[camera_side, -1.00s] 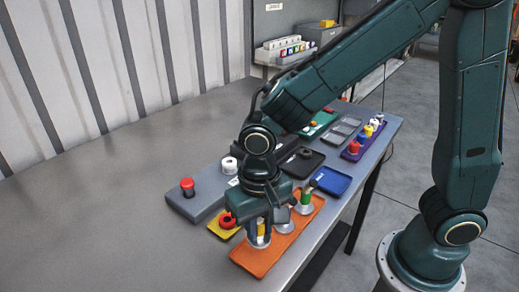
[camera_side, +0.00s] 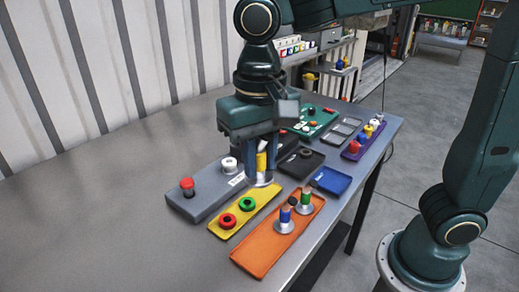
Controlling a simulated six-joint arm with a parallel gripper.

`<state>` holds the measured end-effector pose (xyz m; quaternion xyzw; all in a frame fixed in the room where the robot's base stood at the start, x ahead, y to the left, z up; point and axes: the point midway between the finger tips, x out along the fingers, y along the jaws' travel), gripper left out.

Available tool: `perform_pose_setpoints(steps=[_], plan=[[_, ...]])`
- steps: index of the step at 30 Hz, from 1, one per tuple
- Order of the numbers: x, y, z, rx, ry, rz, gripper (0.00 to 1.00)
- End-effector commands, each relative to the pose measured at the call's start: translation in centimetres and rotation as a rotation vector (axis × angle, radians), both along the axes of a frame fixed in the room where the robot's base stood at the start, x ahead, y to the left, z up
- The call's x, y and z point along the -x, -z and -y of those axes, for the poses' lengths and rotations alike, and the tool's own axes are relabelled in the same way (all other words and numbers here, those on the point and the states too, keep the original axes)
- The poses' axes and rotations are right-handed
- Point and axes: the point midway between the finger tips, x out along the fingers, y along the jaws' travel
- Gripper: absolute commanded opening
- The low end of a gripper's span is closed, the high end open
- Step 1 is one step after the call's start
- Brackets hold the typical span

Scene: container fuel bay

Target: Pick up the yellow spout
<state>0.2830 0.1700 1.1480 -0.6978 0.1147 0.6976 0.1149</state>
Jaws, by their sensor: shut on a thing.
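The yellow spout (camera_side: 262,161) is a short yellow cylinder on a pale, flared base. My gripper (camera_side: 261,163) is shut on it and points straight down. The spout hangs upright above the far end of the yellow tray (camera_side: 234,223) and appears clear of the surfaces below. The fingers cover parts of the spout's sides. Two other spouts, one blue (camera_side: 285,215) and one green (camera_side: 306,196), stand upright on the orange tray (camera_side: 262,259).
A red ring (camera_side: 228,220) and a green ring (camera_side: 247,204) lie in the yellow tray. A grey box with a red button (camera_side: 187,187) stands at left. A blue tray (camera_side: 331,180) and a purple tray (camera_side: 353,154) lie to the right. The table's left part is bare.

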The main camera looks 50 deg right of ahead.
Motion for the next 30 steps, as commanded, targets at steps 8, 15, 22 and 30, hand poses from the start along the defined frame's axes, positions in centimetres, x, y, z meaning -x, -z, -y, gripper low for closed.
perform_pose_setpoints(steps=[8,15,22,30], plan=[[0.0,-0.2,0.0,0.000,0.000,0.000,0.00],[0.0,-0.1,0.0,0.000,0.000,0.000,0.00],[-0.6,0.0,0.1,0.000,0.002,0.000,0.00],[-4.4,0.8,1.2,-0.003,-0.001,-0.001,0.00]])
